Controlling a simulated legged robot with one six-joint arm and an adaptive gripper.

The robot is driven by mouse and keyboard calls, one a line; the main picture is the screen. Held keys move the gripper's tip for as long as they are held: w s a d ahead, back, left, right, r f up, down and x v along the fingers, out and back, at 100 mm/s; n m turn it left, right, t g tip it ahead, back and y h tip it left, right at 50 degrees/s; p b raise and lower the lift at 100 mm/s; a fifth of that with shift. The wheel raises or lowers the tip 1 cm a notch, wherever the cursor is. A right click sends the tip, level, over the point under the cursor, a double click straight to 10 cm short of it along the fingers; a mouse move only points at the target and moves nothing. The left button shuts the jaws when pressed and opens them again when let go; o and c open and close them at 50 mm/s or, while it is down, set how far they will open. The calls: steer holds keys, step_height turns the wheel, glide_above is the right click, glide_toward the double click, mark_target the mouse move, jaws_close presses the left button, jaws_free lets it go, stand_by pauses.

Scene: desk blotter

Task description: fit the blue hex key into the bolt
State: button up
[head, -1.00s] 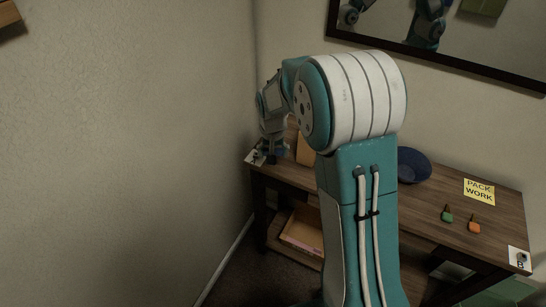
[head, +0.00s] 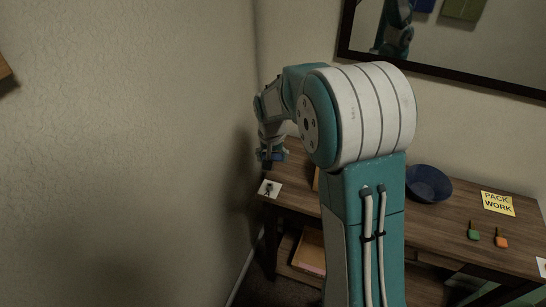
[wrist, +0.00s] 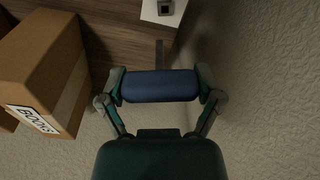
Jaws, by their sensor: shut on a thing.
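The blue hex key has a thick blue handle (wrist: 160,86) and a dark shaft (wrist: 159,54). My gripper (wrist: 161,80) is shut across the handle, one finger at each end. In the wrist view the shaft points up the picture, toward the bolt (wrist: 166,8), and a gap shows between them. The bolt is a dark upright piece on a white card (head: 274,194) at the desk's left corner. In the head view my gripper (head: 270,156) is above the card, with some blue showing. The bolt's socket is too small to make out.
A cardboard box marked BOOKS (wrist: 50,70) stands close to my gripper. A wall (head: 120,150) is near on the left. A blue bowl (head: 428,184), a PACK WORK note (head: 497,203), and green (head: 473,234) and orange (head: 501,241) items are farther right.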

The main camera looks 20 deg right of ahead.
steer(key=shift+a+f, duration=0.8)
steer(key=shift+f, duration=0.55)
steer(key=shift+d+f, duration=0.3)
steer(key=shift+f, duration=0.35)
steer(key=shift+d+f, duration=0.25)
steer(key=shift+f, duration=0.35)
steer(key=shift+a+f, duration=0.1)
steer(key=shift+f, duration=0.1)
steer(key=shift+a, duration=0.3)
steer(key=shift+d, duration=0.25)
steer(key=shift+a, duration=0.1)
steer(key=shift+f, duration=1.15)
